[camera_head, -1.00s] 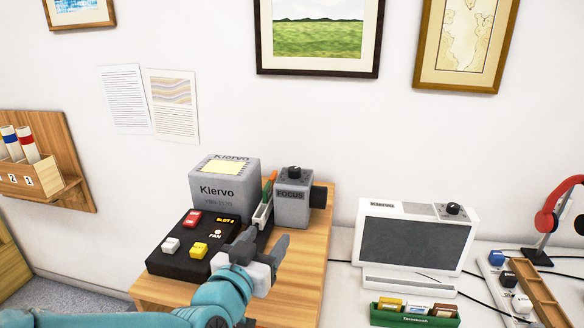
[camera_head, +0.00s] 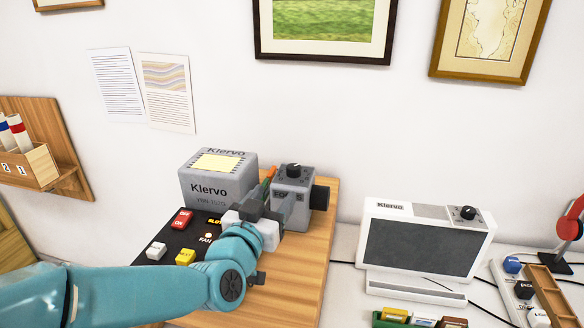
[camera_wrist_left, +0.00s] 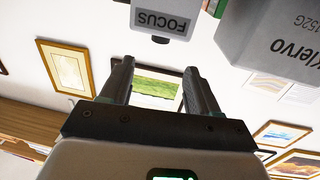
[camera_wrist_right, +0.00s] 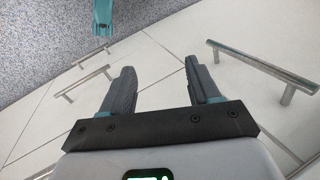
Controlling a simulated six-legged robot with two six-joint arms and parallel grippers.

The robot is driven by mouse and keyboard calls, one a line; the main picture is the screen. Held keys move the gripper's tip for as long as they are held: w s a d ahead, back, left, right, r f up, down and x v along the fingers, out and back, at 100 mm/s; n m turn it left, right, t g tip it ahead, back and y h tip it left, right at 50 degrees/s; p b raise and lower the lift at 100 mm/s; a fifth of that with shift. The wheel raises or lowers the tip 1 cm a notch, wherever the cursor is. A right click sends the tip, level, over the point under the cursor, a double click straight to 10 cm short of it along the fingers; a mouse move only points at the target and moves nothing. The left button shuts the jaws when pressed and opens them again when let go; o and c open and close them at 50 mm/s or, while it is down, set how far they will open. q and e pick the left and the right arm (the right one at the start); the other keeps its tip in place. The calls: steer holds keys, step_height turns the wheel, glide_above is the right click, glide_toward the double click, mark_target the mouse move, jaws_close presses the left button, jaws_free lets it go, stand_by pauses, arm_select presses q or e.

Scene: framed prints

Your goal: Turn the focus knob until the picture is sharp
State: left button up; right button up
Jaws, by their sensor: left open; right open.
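The focus unit (camera_head: 296,205) is a small grey box on the wooden table, with a black knob (camera_head: 294,170) on top and a dark lens on its right side. Its FOCUS label is partly covered by my left gripper (camera_head: 262,205) in the head view. My left gripper (camera_wrist_left: 158,82) is open and empty, just in front of the focus unit. My right gripper (camera_wrist_right: 165,85) is open and empty, facing floor and cabinet fronts with handles.
A grey Klervo box (camera_head: 215,182) and a black button panel (camera_head: 180,240) stand left of the focus unit. A white Klervo screen unit (camera_head: 425,245) with its own knob (camera_head: 468,212) is on the white desk. Framed prints (camera_head: 325,28) hang above.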

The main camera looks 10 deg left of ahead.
mark_target(291, 172)
arm_select(q)
steer(key=w, duration=0.3)
steer(key=w+p, duration=0.1)
steer(key=w, duration=0.3)
steer(key=w+d+p, duration=0.1)
steer(key=w, duration=0.3)
steer(key=shift+w, duration=0.1)
steer(key=shift+d, duration=0.1)
steer(key=c, duration=1)
